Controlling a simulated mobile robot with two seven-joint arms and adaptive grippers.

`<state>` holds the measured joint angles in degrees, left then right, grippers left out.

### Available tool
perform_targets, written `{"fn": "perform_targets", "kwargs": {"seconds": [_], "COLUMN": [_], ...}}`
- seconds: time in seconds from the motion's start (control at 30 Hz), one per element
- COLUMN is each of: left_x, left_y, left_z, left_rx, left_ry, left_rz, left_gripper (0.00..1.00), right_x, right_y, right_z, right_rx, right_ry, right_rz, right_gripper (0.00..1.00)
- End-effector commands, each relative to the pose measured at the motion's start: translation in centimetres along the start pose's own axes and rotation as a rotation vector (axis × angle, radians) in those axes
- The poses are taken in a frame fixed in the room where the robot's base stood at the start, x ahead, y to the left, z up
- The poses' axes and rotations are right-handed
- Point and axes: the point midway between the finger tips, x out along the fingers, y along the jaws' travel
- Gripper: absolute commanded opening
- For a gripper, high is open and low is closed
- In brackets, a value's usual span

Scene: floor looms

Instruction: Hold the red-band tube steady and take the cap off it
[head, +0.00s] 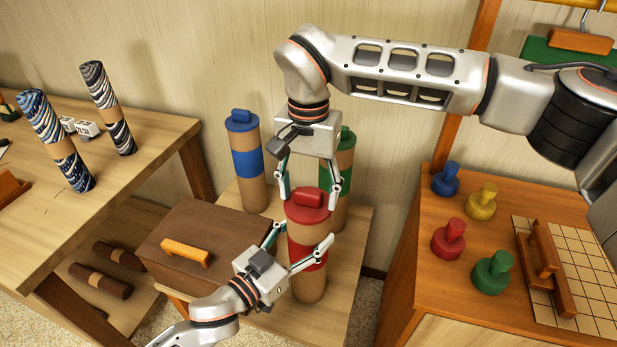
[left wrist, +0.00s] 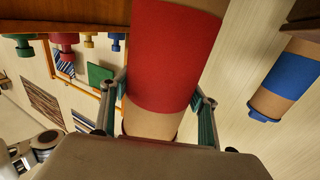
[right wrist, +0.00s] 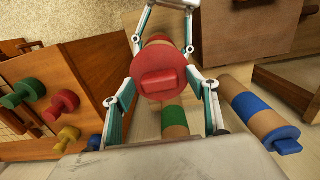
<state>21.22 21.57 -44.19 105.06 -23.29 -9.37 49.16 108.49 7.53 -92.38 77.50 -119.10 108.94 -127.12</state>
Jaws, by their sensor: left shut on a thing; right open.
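The red-band tube (head: 308,285) stands upright on a low wooden stand, brown with a red band (left wrist: 172,60) and a red cap (head: 308,205) on top. My left gripper (head: 298,250) is shut on the tube's body at the band, one finger on each side. In the left wrist view the fingers flank the tube. My right gripper (head: 308,190) points down from above, open, its fingers on either side of the red cap. In the right wrist view the cap (right wrist: 158,82) with its raised handle lies between the open fingers, with gaps showing.
A blue-band tube (head: 248,165) and a green-band tube (head: 345,170) stand close behind. A brown box (head: 190,225) with an orange handle is at left. The right cabinet top holds several coloured knobbed pieces (head: 448,240) and a gridded board (head: 590,270).

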Motion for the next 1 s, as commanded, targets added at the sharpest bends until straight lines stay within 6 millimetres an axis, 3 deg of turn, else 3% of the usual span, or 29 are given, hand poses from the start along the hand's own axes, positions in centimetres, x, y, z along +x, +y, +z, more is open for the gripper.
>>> {"fn": "perform_targets", "kwargs": {"seconds": [0.33,0.5,0.53,1.0], "left_x": [0.01,0.01,0.01,0.00], "left_y": [-0.02,-0.02,-0.02,-0.03], "left_z": [-0.04,-0.04,-0.04,-0.03], "left_rx": [0.001,0.001,0.001,0.001], "left_ry": [0.000,0.000,0.000,0.000], "left_rz": [0.000,0.000,0.000,0.000], "left_gripper": [0.21,0.21,0.21,0.21], "right_x": [0.29,0.29,0.29,0.19], "right_y": [0.00,0.00,0.00,0.01], "right_z": [0.01,0.00,0.00,-0.01], "right_rx": [0.000,0.000,0.000,0.000], "right_ry": [0.000,0.000,0.000,0.001], "right_rz": [-0.001,0.000,0.000,0.000], "right_gripper": [0.58,0.14,0.12,0.12]}}
